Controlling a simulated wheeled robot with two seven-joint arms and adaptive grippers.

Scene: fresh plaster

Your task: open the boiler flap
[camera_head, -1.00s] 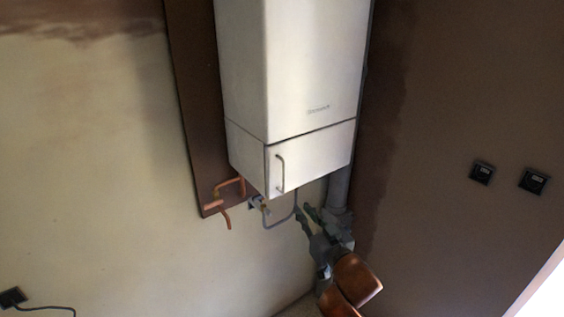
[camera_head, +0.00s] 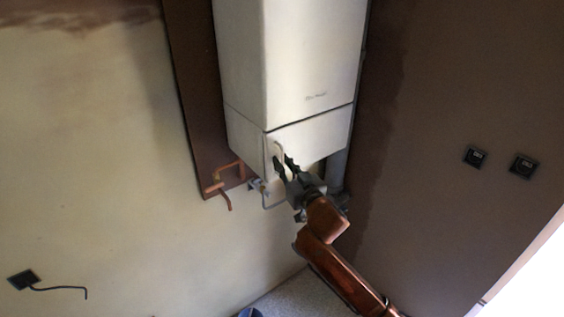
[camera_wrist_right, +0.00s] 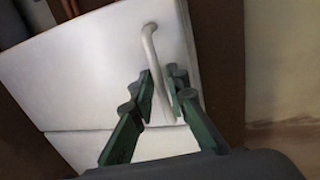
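The white boiler (camera_head: 290,60) hangs on the wall in the head view. Its flap (camera_head: 325,138) is the lower front section and lies flush, closed. A pale bar handle (camera_head: 278,150) stands near the flap's left edge; in the right wrist view the handle (camera_wrist_right: 157,60) shows clearly against the white flap (camera_wrist_right: 90,75). My right gripper (camera_head: 283,165) is in front of the handle. In the wrist view the green fingers of the right gripper (camera_wrist_right: 162,88) are open, one on each side of the handle's lower part, with gaps visible. My left gripper is not in view.
Copper pipes (camera_head: 226,178) stick out from the brown board (camera_head: 190,95) left of the boiler. A grey pipe (camera_head: 337,170) runs down below its right side. Black sockets (camera_head: 523,166) sit on the right wall. A blue object (camera_head: 250,312) is on the floor at the bottom edge.

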